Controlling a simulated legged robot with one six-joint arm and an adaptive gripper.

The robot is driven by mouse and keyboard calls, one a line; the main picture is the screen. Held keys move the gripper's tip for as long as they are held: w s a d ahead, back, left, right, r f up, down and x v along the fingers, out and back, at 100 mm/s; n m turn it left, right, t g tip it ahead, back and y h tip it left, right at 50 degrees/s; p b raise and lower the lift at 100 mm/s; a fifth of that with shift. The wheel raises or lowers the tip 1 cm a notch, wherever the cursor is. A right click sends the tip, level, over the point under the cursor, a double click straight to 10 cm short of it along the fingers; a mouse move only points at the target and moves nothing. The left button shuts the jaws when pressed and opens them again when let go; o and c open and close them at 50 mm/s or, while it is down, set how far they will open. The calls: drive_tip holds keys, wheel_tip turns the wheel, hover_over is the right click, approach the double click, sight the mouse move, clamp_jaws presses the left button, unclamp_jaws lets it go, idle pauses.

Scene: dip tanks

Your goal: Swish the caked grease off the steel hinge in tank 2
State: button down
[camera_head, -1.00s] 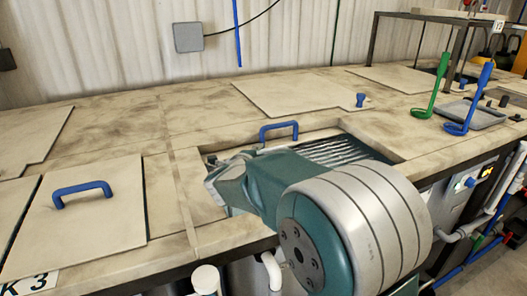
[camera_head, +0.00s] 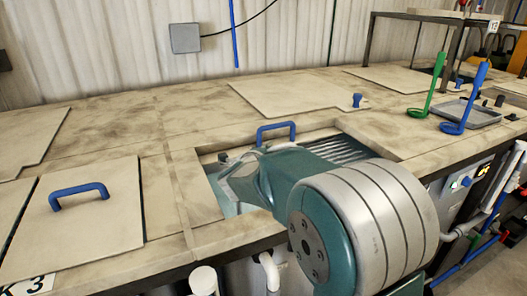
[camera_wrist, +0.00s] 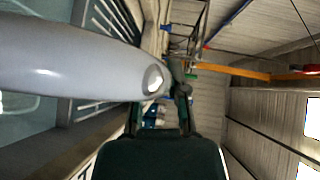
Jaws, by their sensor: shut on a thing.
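My arm reaches down into the open tank (camera_head: 183,190), to the right of the lidded tank marked 3. Its own number is not visible. Teal liquid shows inside it in the head view (camera_head: 222,193). My gripper (camera_wrist: 172,92), shown in the wrist view, is shut on the steel hinge (camera_wrist: 70,55). The hinge is a smooth grey, tapered strap with a rounded end and a hole, crossing the wrist view from the left. Its far part is out of frame, and no grease can be made out on the part shown. The head view hides the fingertips.
A lid with a blue handle (camera_head: 79,193) covers tank 3. Another blue handle (camera_head: 276,131) stands at the open tank's back edge, near a ribbed grate (camera_head: 340,150). A green ladle (camera_head: 433,85), a blue ladle (camera_head: 467,100) and a grey tray (camera_head: 475,113) are at right.

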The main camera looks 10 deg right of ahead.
drive_tip(key=shift+w+d, duration=0.1)
drive_tip(key=shift+d, duration=0.55)
drive_tip(key=shift+s+a, duration=0.25)
drive_tip(key=shift+a, duration=0.95)
drive_tip(key=shift+s+a, duration=0.2)
drive_tip(key=shift+a, duration=0.95)
drive_tip(key=shift+w+d+r, duration=0.1)
drive_tip(key=shift+w+d, duration=0.1)
drive_tip(key=shift+d, duration=1)
wheel_tip(320, 180, up, 22)
